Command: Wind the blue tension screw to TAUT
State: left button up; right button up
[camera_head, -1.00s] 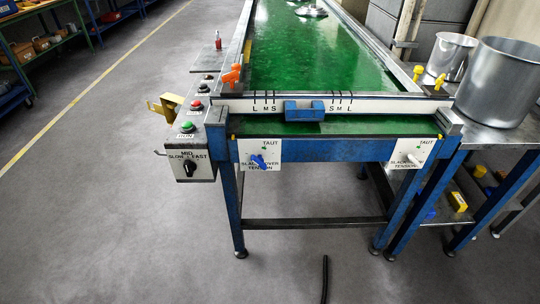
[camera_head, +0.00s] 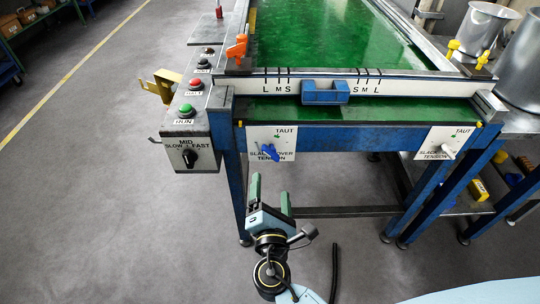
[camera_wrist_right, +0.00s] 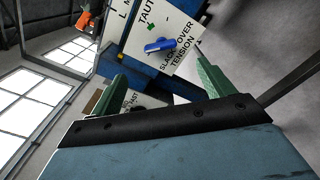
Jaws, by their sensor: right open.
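The blue tension screw (camera_head: 269,152) sits on a white plate (camera_head: 284,137) on the front of the blue conveyor frame. The plate reads TAUT at the top, with SLACK, OVER and TENSION lower down. The screw's handle slants down to the right. In the right wrist view the blue screw (camera_wrist_right: 159,45) shows ahead, beyond the fingertips. My right gripper (camera_head: 271,188) is open and empty, below and in front of the screw, apart from it. Its green fingers also show in the right wrist view (camera_wrist_right: 160,78). My left gripper is not in view.
A second plate with a white screw (camera_head: 446,151) is at the right of the frame. A control box with a black speed knob (camera_head: 190,158) and green button (camera_head: 186,110) is at the left. A blue block (camera_head: 325,92) sits on the scale rail. Open floor lies in front.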

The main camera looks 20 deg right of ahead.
aim_at(271, 157)
jog(key=x, duration=1.1)
jog(key=shift+b, duration=0.3)
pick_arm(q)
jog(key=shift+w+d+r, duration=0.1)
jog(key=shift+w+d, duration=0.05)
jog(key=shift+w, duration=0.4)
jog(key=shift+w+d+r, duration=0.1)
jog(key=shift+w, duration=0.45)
pick_arm(e)
jog(key=shift+w+d, duration=0.2)
jog(key=shift+w, duration=0.3)
jog(key=c, duration=1)
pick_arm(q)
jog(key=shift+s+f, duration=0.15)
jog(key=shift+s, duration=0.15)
